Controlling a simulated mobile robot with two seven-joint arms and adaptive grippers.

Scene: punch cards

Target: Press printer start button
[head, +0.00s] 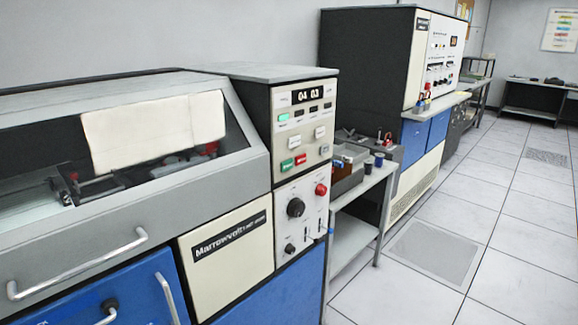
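The printer (225,245) fills the left and middle of the head view, a grey, cream and blue cabinet. Its upright control panel (318,150) faces right of centre and shows a display (307,95) reading 04 03. A green button (287,165) sits low on the upper panel, beside a red button (301,160); their labels are too small to read. A green light (284,117) is lit above. A black knob (295,208) and a red round knob (321,189) are on the lower panel. Neither gripper is in view.
A small table (356,200) with trays and dark cups stands right of the printer. A taller cabinet (385,60) stands behind it. The tiled floor (480,220) at the right is open. A desk (540,95) is at the far right.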

